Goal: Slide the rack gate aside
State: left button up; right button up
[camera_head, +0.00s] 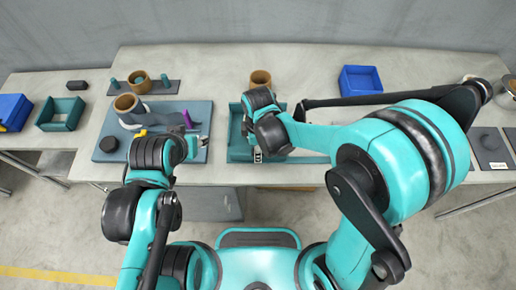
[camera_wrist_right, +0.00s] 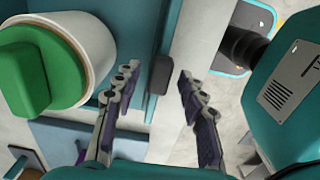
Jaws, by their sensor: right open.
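The teal rack (camera_head: 238,140) stands at the middle of the table, largely covered by my right arm. In the right wrist view a teal panel (camera_wrist_right: 145,45), which looks like the gate, has a small dark grey block (camera_wrist_right: 159,75) on its edge. My right gripper (camera_head: 258,157) is at the front of the rack. Its fingers (camera_wrist_right: 155,97) are open in the wrist view, one on either side of the grey block, with no clear contact. My left gripper (camera_head: 203,142) is over the blue-grey board; its opening is too small to tell.
A white round container with a green knob (camera_wrist_right: 35,75) is close beside the right fingers. A blue bin (camera_head: 360,79) stands at the back right.

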grip_shut()
jog(key=d, duration=1.7)
jog(key=shift+d+b, duration=0.3)
jog(key=shift+d, duration=0.35)
jog(key=shift+c, duration=1.2)
grip_release()
jog(key=shift+o, duration=1.2)
jog(key=shift+d, duration=0.15)
